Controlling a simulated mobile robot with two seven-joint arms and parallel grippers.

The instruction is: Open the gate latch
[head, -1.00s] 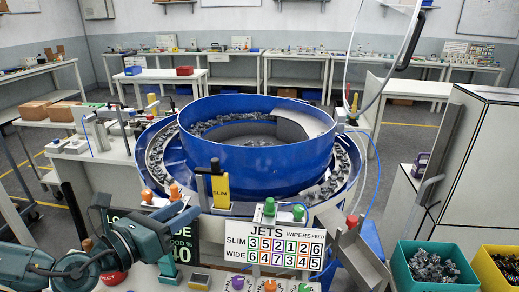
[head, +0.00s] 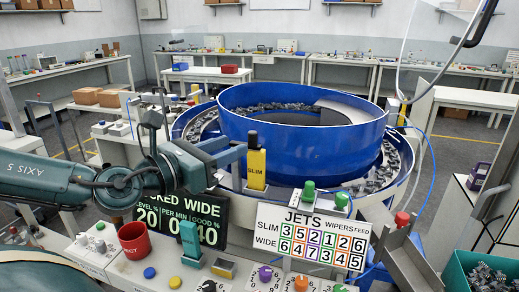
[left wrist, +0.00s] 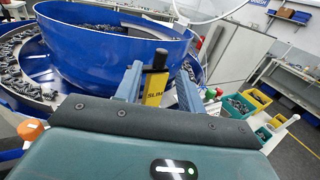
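The gate latch appears to be the yellow upright block marked SLIM (head: 256,168) with a black knob on top, standing before the blue bowl. My left gripper (head: 230,150) is just left of it in the head view, at about knob height. In the left wrist view, the latch (left wrist: 154,88) shows between the two blue-grey fingers of the left gripper (left wrist: 160,88), with a gap on each side. The fingers are open and hold nothing; whether they reach around the latch in depth is unclear. My right gripper is not in view.
The large blue bowl (head: 300,135) stands behind the latch. The JETS sign (head: 312,238) and a green knob (head: 308,192) are to its right. A teal bin (head: 455,272) is at right.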

